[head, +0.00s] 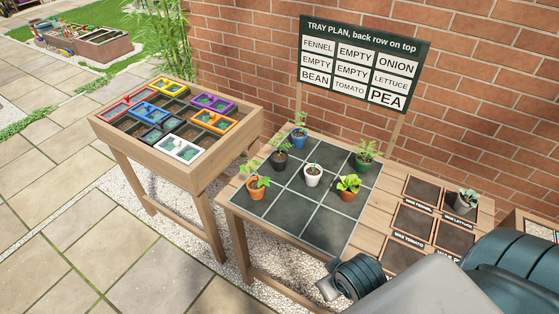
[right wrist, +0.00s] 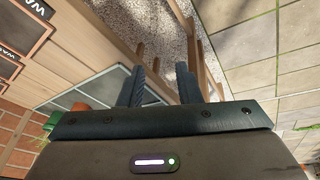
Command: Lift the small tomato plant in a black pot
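The small plant in a black pot (head: 279,161) stands upright on the dark tiled tray (head: 323,229), toward its back left in the head view. It has thin green leaves. My right gripper (right wrist: 161,82) shows in the right wrist view with its two dark fingers apart and nothing between them. In the head view my right arm comes in at the lower right, near the table's front edge, well away from the black pot. My left gripper is not in view.
Close to the black pot stand a terracotta pot (head: 257,192), a white pot (head: 313,179) and a blue pot (head: 299,141). An orange pot (head: 347,194) and a green pot (head: 364,164) stand farther right. A sign (head: 361,62) stands behind.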

